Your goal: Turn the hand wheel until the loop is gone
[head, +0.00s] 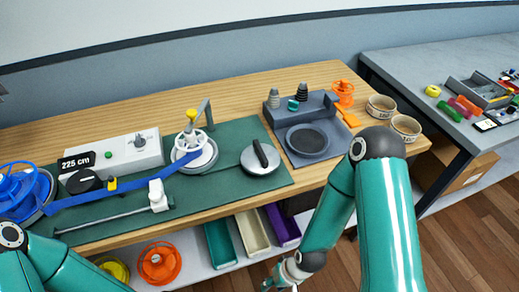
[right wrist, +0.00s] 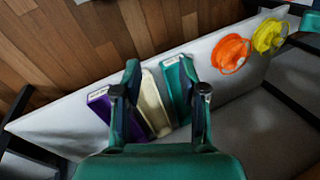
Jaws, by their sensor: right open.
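The hand wheel (head: 188,141) is a white spoked wheel with a yellow knob, above a silver disc on the green mat. A blue strap (head: 135,183) runs from a blue reel (head: 22,192) at the far left to the wheel's disc. I cannot make out a clear slack loop in it. My right gripper (head: 285,284) is low at the bottom edge of the head view, in front of the bench and away from the wheel. In the right wrist view it is open and empty (right wrist: 164,88), with shelf bins beyond its fingers. My left gripper is out of view.
A grey box with a "225 cm" display (head: 112,160) stands behind the strap. A white post (head: 157,195) and a dark-handled disc (head: 260,157) are on the mat. A grey tray (head: 309,143) is to the right. Purple, cream and teal bins (head: 219,244) stand on the lower shelf.

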